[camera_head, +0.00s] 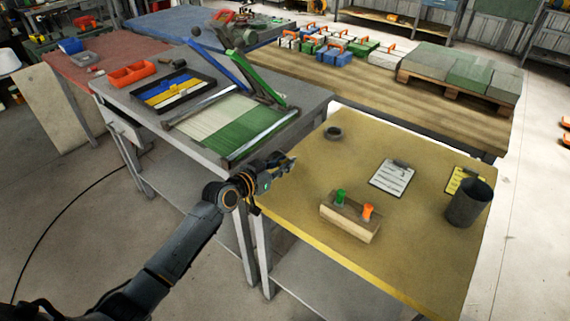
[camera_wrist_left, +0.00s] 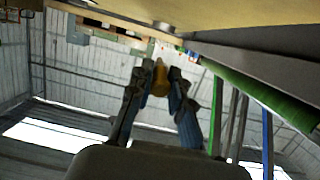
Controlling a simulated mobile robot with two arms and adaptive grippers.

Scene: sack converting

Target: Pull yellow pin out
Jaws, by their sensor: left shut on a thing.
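My left gripper (camera_head: 284,163) is over the left edge of the tan table, near the grey bench. In the left wrist view my left gripper (camera_wrist_left: 160,84) is shut on a yellow pin (camera_wrist_left: 160,78), which shows between the two fingers. The pin is too small to make out in the head view. A wooden block (camera_head: 348,223) stands on the tan table, to the right of and apart from the gripper. A green pin (camera_head: 340,196) and an orange pin (camera_head: 368,211) stand in its top. My right gripper is not in view.
The tan table (camera_head: 300,226) also bears a dark ring (camera_head: 333,133), a clipboard (camera_head: 392,178), a yellow sheet (camera_head: 455,181) and a dark cup (camera_head: 468,204). The grey bench (camera_head: 311,100) at left holds a tray (camera_head: 209,98) and a green-and-white sheet frame (camera_head: 240,143).

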